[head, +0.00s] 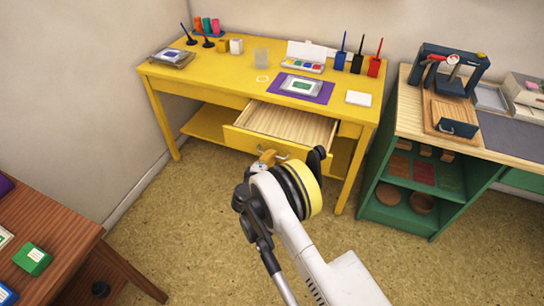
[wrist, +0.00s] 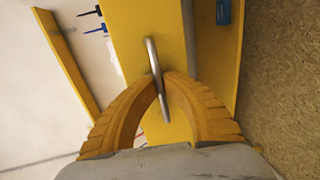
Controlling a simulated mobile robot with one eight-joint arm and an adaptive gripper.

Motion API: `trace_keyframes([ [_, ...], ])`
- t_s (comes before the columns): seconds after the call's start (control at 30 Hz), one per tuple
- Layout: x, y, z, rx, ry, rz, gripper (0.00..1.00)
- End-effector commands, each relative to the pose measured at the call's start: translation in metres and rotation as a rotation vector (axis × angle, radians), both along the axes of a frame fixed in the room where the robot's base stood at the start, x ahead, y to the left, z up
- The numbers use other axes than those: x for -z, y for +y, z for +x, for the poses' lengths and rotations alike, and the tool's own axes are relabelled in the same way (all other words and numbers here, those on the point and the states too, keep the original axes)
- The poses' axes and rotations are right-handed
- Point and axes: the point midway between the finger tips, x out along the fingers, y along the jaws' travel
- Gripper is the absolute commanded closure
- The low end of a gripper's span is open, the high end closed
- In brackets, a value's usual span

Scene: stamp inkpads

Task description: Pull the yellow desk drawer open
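The yellow desk drawer (head: 240,137) stands pulled well out from the front of the yellow desk (head: 215,80), and its pale wooden inside looks empty. Its silver handle shows in the wrist view (wrist: 151,54), crossing between my two yellow fingers. My gripper (head: 267,157) is at the drawer front in the head view. In the wrist view my gripper (wrist: 163,78) has its fingertips drawn together on the handle, one on each side of the bar. My arm's wrist hides part of the drawer front's right side in the head view.
The desk carries a purple mat (head: 322,97), an ink palette (head: 304,64), stamps and a white pad (head: 358,98). A green workbench (head: 377,212) stands to the right, a brown table (head: 75,235) at the lower left. The floor (head: 180,220) before the desk is clear.

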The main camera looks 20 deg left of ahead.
Motion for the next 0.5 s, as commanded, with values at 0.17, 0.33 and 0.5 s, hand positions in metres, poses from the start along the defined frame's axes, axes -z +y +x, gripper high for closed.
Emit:
trace_keyframes([
  [0.17, -0.0011, -0.0004, 0.0004, 0.001, -0.002, -0.001, 1.00],
  [0.33, -0.0011, -0.0004, 0.0004, 0.001, -0.002, -0.001, 1.00],
  [0.5, -0.0010, -0.0003, 0.0003, 0.001, -0.001, -0.001, 0.70],
])
